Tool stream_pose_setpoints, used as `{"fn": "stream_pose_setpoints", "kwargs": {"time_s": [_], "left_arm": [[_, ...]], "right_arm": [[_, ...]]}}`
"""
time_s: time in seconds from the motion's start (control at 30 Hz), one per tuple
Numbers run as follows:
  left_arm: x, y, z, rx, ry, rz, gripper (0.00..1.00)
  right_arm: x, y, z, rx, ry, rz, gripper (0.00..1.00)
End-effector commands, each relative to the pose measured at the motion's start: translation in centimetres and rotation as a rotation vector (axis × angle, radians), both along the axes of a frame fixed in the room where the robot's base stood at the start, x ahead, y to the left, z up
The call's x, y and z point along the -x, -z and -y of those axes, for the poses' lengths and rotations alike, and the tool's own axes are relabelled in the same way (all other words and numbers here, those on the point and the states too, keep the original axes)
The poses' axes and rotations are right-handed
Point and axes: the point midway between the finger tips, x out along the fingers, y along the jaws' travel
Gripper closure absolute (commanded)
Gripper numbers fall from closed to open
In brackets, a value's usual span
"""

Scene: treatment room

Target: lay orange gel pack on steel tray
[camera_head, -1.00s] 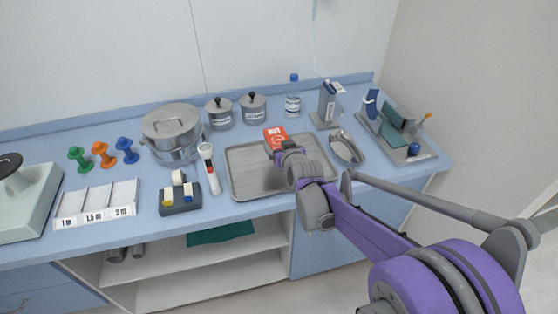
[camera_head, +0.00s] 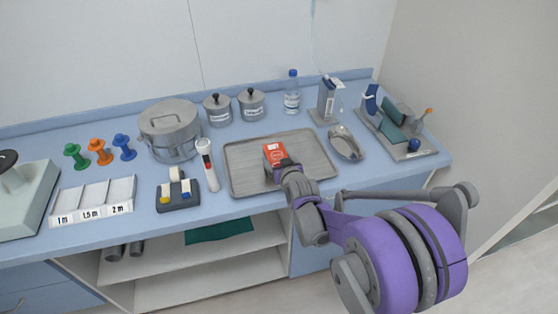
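The orange gel pack (camera_head: 275,151) is a small orange-red packet with white print, at the middle of the steel tray in the head view. The steel tray (camera_head: 240,179) is a flat grey rectangle with a raised rim on the blue counter. My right gripper (camera_head: 276,171) is over the tray at the near edge of the pack. Its fingers are small and partly hidden by the wrist, so I cannot tell whether they grip the pack or whether the pack rests on the tray. My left gripper is not in view.
A white and red thermometer-like tool (camera_head: 208,165) lies left of the tray. A kidney dish (camera_head: 345,143) is close on its right. A pot (camera_head: 170,131), two lidded canisters (camera_head: 217,110) and a bottle (camera_head: 292,93) stand behind. The tray's right part is bare.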

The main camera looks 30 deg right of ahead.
Motion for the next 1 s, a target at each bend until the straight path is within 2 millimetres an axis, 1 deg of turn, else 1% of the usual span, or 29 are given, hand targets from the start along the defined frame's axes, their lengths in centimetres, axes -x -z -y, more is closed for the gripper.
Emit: {"fn": "stream_pose_setpoints", "kwargs": {"time_s": [0.03,0.07,0.27,0.37,0.43,0.57,0.8,0.9,1.0], "left_arm": [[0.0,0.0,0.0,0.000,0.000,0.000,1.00],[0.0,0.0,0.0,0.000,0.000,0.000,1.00],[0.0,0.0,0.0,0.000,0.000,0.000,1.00],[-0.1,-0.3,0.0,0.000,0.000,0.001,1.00],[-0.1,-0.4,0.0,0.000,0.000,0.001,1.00],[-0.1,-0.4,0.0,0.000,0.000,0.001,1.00],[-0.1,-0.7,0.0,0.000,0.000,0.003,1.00],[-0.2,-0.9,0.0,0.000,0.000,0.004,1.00],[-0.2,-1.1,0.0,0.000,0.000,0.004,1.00]], "right_arm": [[0.0,0.1,0.0,0.000,0.000,-0.001,0.04],[0.0,0.0,0.0,0.000,0.000,-0.001,0.00],[0.0,0.0,0.0,0.000,0.000,-0.001,0.00],[0.0,-0.3,0.0,0.000,0.000,0.000,0.00],[0.4,-0.6,-0.1,0.000,0.000,-0.001,0.00],[2.2,-1.3,-0.5,0.000,0.000,-0.001,0.00],[6.6,-3.2,-1.6,0.000,0.000,-0.001,0.00],[8.2,-3.8,-2.0,0.000,0.000,-0.001,0.00],[9.4,-4.4,-2.3,0.000,0.000,-0.001,0.00]]}}
